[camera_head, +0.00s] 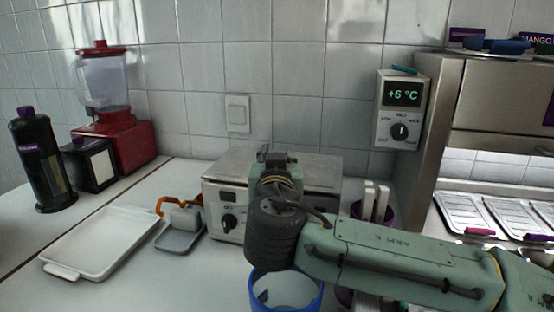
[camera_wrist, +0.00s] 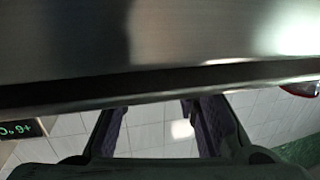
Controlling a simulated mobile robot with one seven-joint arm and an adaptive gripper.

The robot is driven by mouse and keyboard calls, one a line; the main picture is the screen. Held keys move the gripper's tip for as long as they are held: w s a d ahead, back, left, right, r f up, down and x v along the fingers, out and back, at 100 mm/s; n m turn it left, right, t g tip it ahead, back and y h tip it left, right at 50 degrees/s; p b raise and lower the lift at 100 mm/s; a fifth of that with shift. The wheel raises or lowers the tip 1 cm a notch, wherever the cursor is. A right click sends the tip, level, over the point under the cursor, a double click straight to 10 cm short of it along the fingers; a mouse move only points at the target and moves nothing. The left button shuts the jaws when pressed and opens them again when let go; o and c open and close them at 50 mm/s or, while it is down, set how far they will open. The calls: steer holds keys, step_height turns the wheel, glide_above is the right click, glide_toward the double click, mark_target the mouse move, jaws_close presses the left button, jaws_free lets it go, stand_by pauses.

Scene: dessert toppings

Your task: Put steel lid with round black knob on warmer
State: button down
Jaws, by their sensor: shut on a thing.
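The warmer (camera_head: 225,222) is a steel box with a black dial on its front, on the white counter. A flat steel lid (camera_head: 318,168) shows at its top, level or nearly so; I cannot tell if it rests there or hangs just above. My gripper (camera_head: 272,156) is at the lid's middle, mostly hidden behind my own arm. In the wrist view the steel lid (camera_wrist: 150,45) fills the upper part, and the purple-padded fingers of my gripper (camera_wrist: 158,112) run up behind its edge. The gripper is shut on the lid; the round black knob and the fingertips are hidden.
A white tray (camera_head: 65,257), a small grey tray (camera_head: 181,238) with an orange-handled thing and a red blender (camera_head: 115,145) stand left. A blue tub (camera_head: 258,302) is in front, under my arm. A purple container (camera_head: 386,218) is right of the warmer. A steel topping unit (camera_head: 425,190) stands further right.

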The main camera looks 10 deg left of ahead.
steer(key=shift+f+b, duration=0.25)
steer(key=shift+b, duration=0.3)
steer(key=c, duration=1.1)
jaws_free()
steer(key=shift+r+p, duration=2.05)
steer(key=shift+r, duration=1.45)
steer(key=shift+s+f, duration=0.1)
